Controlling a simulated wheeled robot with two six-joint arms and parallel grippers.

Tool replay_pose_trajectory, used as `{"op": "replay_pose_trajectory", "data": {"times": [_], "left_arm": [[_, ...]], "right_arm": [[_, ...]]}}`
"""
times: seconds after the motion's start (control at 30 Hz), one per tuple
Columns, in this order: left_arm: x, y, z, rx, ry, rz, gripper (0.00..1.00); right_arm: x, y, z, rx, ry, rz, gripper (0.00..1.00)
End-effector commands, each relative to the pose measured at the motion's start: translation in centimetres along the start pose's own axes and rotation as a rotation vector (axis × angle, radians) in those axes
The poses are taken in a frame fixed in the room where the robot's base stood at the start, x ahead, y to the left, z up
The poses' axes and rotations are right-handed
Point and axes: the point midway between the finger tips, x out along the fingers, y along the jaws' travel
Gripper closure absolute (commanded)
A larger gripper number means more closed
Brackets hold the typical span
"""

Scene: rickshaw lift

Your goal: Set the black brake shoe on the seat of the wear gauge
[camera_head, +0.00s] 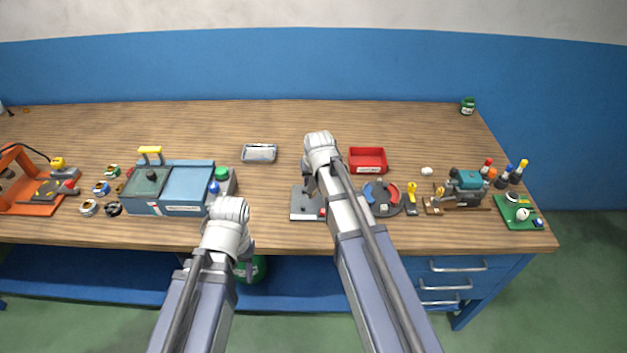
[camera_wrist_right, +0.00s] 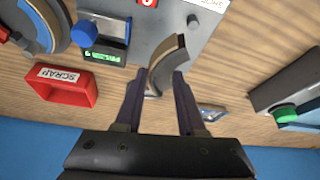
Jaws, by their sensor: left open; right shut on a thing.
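The brake shoe (camera_wrist_right: 168,62), a curved dark piece with a tan face, stands between the fingers of my right gripper (camera_wrist_right: 157,85) in the right wrist view. My right gripper (camera_head: 309,187) is shut on it above the wear gauge (camera_head: 308,212). The gauge is a grey plate with a blue knob and a green display, seen in the right wrist view (camera_wrist_right: 200,35). The shoe overlaps the plate's edge in that view; I cannot tell whether they touch. The seat is not clearly visible. My left gripper (camera_head: 245,268) is open and empty near the bench's front edge.
A red scrap tray (camera_head: 367,153) and a round tray (camera_head: 381,210) with coloured arcs stand right of the gauge. A metal dish (camera_head: 259,154) lies behind it, left. A blue-grey machine (camera_head: 188,187) stands to the left.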

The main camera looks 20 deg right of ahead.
Motion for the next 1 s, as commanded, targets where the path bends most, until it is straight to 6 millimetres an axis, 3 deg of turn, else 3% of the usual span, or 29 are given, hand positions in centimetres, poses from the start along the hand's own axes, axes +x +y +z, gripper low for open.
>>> {"op": "replay_pose_trajectory", "data": {"times": [0.5, 1.0], "left_arm": [[4.8, 0.5, -0.3, 0.000, 0.000, 0.000, 0.50], [5.1, 0.5, -0.3, 0.000, 0.000, 0.000, 0.50]], "right_arm": [[4.5, 0.0, 1.9, 0.000, 0.000, 0.000, 1.00], [4.7, 0.0, 1.9, 0.000, 0.000, 0.000, 1.00]]}}
